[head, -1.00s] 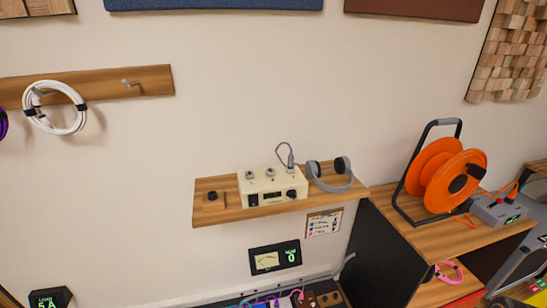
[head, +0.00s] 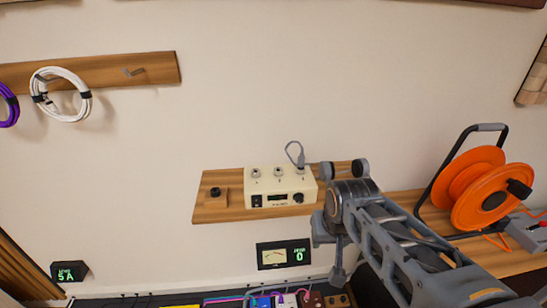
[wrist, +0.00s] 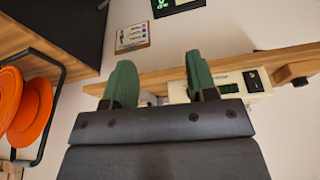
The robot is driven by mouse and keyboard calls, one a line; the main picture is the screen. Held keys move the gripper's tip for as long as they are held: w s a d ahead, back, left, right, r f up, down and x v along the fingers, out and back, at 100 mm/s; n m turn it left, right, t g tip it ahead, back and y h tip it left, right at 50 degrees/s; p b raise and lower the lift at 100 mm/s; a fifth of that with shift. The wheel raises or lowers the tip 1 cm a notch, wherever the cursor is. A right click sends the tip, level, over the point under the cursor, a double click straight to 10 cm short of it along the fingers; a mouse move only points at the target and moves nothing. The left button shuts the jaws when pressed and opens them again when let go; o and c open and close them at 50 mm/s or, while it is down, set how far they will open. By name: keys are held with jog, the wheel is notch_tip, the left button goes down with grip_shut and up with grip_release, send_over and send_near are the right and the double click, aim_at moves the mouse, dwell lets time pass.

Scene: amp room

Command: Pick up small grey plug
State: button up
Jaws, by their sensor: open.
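The small grey plug (head: 301,167) stands upright in the rightmost jack on top of a cream box (head: 282,188), with a short grey cable looping up from it. The box sits on a wooden wall shelf (head: 232,207). My gripper is hard to make out in the head view, where my arm covers the area right of the box. In the wrist view my gripper (wrist: 160,82) shows two green fingers spread apart with nothing held between them. The shelf edge and part of the box (wrist: 256,82) lie beyond the fingers. I cannot make out the plug there.
A black knob (head: 216,191) is on the shelf's left. An orange cable reel (head: 490,190) stands at right. A meter panel (head: 284,254) is below the shelf. The wall above is clear.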

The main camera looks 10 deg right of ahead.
jog(key=w+a+r+m+h+p, duration=0.15)
jog(key=w+r+m+p, duration=0.3)
jog(key=w+r, duration=0.95)
jog(key=m+g+p, duration=0.1)
jog(key=m+p, duration=0.2)
send_near(301, 155)
jog(key=shift+h, duration=0.25)
jog(key=shift+p+x, duration=0.95)
jog(key=shift+x, duration=4.95)
jog(key=shift+a, duration=0.2)
grip_shut()
jog(key=shift+r, duration=0.1)
